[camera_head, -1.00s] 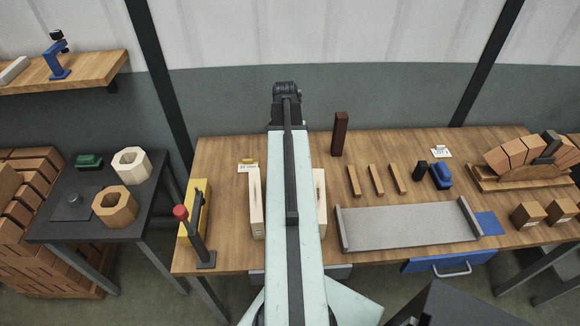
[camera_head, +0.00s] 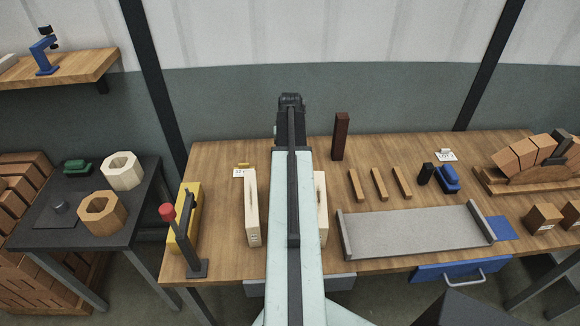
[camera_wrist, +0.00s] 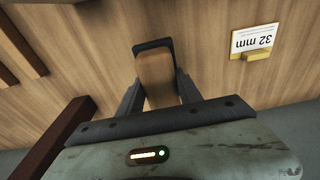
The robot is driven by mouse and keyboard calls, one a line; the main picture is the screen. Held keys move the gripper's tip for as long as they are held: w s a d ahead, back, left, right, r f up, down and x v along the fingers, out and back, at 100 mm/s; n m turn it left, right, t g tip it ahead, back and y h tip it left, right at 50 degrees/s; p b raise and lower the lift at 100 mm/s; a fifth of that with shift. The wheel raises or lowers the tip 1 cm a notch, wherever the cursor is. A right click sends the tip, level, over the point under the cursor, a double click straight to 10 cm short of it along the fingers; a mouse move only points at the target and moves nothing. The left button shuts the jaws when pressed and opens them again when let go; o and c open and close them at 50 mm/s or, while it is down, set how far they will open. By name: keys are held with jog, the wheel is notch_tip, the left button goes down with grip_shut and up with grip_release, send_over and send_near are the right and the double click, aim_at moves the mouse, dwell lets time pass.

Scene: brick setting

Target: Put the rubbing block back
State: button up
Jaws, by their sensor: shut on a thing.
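My gripper (camera_wrist: 158,82) is shut on a tan block with a dark rim, taken to be the rubbing block (camera_wrist: 155,78). It shows between the two dark fingers in the wrist view, above the wooden bench. In the head view my arm reaches over the bench (camera_head: 220,165), and the gripper and held block are hidden there. A small blue mat (camera_head: 503,228) lies bare at the right of a grey slab tray (camera_head: 415,229).
A dark brown upright block (camera_head: 340,136) stands close right of my arm; it also shows in the wrist view (camera_wrist: 62,135). A 32 mm card (camera_wrist: 253,40) stands nearby. Pale wooden pieces (camera_head: 252,215) flank my arm. Wooden strips (camera_head: 379,184), a blue tool (camera_head: 447,179) and an arch form (camera_head: 520,182) stand right.

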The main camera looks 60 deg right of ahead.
notch_tip(320, 180, down, 4)
jog(key=b, duration=0.3)
jog(key=shift+b, duration=0.35)
jog(key=shift+r, duration=0.25)
jog(key=shift+f, duration=0.2)
jog(key=o, duration=1.3)
jog(key=r+p, duration=0.8)
jog(key=a+r+p, duration=0.1)
jog(key=r+p, duration=0.3)
jog(key=shift+s+a+r+p, duration=0.1)
jog(key=shift+s+r+p, duration=0.2)
jog(key=shift+s, duration=0.1)
jog(key=shift+f, duration=0.1)
